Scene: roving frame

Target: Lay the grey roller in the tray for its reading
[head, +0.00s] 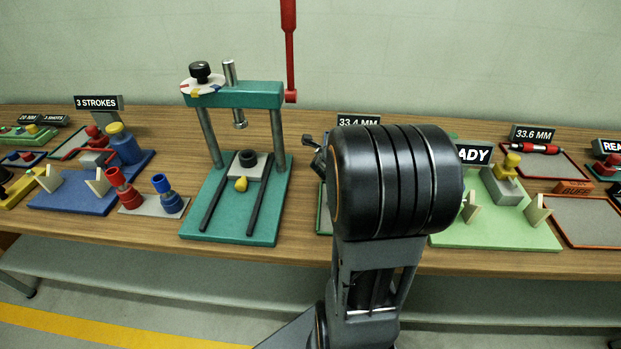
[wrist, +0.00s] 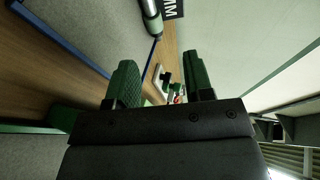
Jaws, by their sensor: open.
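In the wrist view, a grey roller (wrist: 152,17) with dark bands shows at the top, beside a dark sign ending in "MM". A blue rim line runs close by it; I cannot tell whether the roller rests inside that rim. A grey tray with a blue rim (wrist: 62,42) fills the upper left. My gripper (wrist: 160,78) is open, its two green fingers apart with nothing between them. The roller is beyond the fingertips. In the head view my arm's large black joint hides the roller and most of the gripper.
A green press (head: 228,215) with a red lever stands left of my arm. A red roller (head: 535,148) lies under the 33.6 MM sign (head: 533,133). The blue fixture (head: 75,195) is far left.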

